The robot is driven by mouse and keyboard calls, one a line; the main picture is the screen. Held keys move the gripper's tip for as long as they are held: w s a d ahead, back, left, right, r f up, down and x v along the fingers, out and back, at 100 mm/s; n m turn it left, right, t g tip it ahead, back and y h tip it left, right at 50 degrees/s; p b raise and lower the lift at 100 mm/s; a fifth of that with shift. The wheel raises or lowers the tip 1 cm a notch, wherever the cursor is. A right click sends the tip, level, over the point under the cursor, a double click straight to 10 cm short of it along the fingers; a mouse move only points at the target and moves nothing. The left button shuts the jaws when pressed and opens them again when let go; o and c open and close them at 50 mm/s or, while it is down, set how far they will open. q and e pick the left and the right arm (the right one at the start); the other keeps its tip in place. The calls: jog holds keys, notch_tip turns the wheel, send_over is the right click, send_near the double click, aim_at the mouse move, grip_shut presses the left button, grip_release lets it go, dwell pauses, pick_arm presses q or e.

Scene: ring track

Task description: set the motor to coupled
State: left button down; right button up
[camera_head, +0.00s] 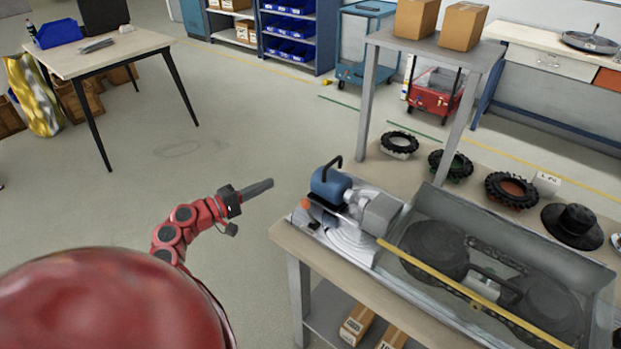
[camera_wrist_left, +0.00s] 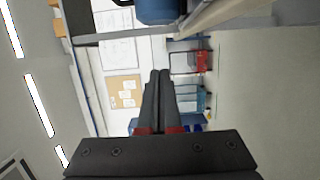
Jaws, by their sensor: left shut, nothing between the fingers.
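The motor (camera_head: 330,184) is a blue cylinder with a black curved handle on top. A blue rounded part, likely the motor, shows at the top of the left wrist view (camera_wrist_left: 160,10). My left gripper (camera_head: 270,185) is shut and empty, left of the motor and apart from it. My right gripper is not in view.
A table (camera_head: 105,51) stands far left. The floor left of the bench is open.

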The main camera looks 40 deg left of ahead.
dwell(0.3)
pick_arm(q)
jog(key=w+d+p, duration=0.3)
jog(key=w+d, duration=0.4)
jog(key=w, duration=0.2)
dwell(0.3)
